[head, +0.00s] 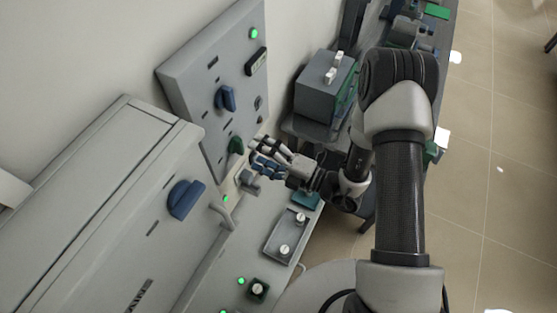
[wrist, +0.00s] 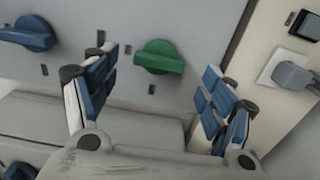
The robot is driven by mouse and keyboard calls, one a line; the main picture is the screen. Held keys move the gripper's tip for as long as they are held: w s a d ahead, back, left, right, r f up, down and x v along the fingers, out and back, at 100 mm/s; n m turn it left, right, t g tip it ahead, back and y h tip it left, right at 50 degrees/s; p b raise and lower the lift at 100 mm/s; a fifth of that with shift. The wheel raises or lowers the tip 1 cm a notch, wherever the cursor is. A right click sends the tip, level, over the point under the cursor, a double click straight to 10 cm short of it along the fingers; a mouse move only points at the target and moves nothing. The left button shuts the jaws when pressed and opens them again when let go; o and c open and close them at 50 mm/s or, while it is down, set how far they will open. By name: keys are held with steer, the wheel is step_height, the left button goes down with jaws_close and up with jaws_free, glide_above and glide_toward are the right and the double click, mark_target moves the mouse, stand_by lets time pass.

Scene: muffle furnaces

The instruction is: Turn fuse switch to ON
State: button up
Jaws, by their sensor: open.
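A green rotary knob (wrist: 158,57) sits on the grey upright panel (wrist: 110,15); it also shows in the head view (head: 237,146). Its handle lies nearly level in the wrist picture. A blue rotary knob (wrist: 28,33) sits beside it on the same panel, also seen in the head view (head: 227,98). I cannot read which one is the fuse switch. My gripper (wrist: 160,78) is open and empty, with its blue-padded fingers on either side of the green knob in the wrist picture. In the head view my gripper (head: 268,158) is close to the panel; contact is not visible.
A grey plug (wrist: 294,77) and a black switch (wrist: 305,25) are right of the panel in the wrist view. A furnace with a blue knob (head: 185,200) stands at the left. A grey box (head: 325,85) stands behind my gripper. Green lamps (head: 253,33) are lit.

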steer(key=v, duration=0.7)
steer(key=shift+s+d, duration=0.15)
steer(key=shift+d, duration=0.05)
stand_by(0.3)
steer(key=s+r+n+g+h+b, duration=0.2)
steer(key=s+r+n+g+b, duration=0.25)
steer(key=n, duration=0.65)
steer(key=s+r+n+g+h+b, duration=0.1)
steer(key=s+r+n+g+h, duration=0.25)
steer(key=s+n+g, duration=0.6)
steer(key=s+d+r+n+t+h+b, duration=0.1)
steer(key=d+r+n+t+h+b, duration=0.2)
steer(key=d+n+t+h, duration=0.8)
steer(key=d+n+t+b, duration=0.1)
steer(key=d+n+b, duration=0.1)
steer(key=d+n, duration=0.3)
steer(key=shift+s+n+b, duration=0.35)
steer(key=shift+s+n, duration=0.05)
steer(key=shift+n, duration=1.65)
